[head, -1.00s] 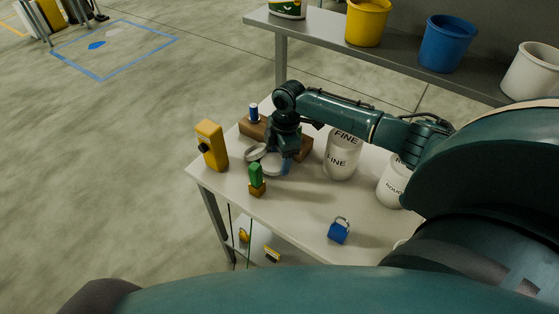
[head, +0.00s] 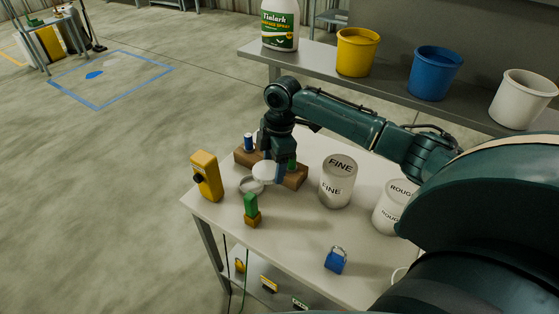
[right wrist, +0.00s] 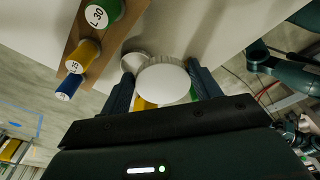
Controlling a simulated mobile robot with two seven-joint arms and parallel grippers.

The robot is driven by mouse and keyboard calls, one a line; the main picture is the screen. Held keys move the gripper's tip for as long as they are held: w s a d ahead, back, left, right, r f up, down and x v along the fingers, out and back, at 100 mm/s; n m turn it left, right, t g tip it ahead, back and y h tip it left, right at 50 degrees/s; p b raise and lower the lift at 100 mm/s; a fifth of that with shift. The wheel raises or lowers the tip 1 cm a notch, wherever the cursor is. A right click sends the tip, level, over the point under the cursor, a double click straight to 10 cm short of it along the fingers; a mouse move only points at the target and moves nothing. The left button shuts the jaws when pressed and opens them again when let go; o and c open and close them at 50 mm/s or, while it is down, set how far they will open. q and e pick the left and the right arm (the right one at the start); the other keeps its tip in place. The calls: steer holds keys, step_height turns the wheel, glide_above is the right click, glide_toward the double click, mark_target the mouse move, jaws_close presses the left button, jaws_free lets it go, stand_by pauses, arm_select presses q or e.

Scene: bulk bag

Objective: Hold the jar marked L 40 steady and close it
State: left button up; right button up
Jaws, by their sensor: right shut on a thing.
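My right gripper (head: 272,172) is shut on a white round lid-like disc (head: 264,171), above the table near the wooden block. The disc also shows between the fingers in the right wrist view (right wrist: 165,84). A pale open-looking round thing (head: 250,185) sits just left of it, and in the right wrist view (right wrist: 133,62) it is partly behind the disc. I cannot tell whether it is a jar or a lid. No L 40 mark is readable. A green-topped piece in the wooden block reads L 30 (right wrist: 97,17). My left gripper is not in view.
The table (head: 285,235) also holds a yellow device (head: 205,176), a green-and-brown block (head: 251,209), a blue padlock (head: 335,261), a FINE canister (head: 338,182) and a ROUGH canister (head: 392,206). The wooden block (head: 294,178) lies behind the gripper. Buckets stand on the shelf behind.

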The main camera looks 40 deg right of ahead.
steer(key=s+a+r+m+t+h, duration=0.1)
steer(key=s+a+r+m, duration=0.7)
steer(key=m, duration=0.7)
steer(key=shift+s+a+r, duration=0.2)
steer(key=shift+s+a, duration=0.9)
steer(key=shift+a, duration=0.45)
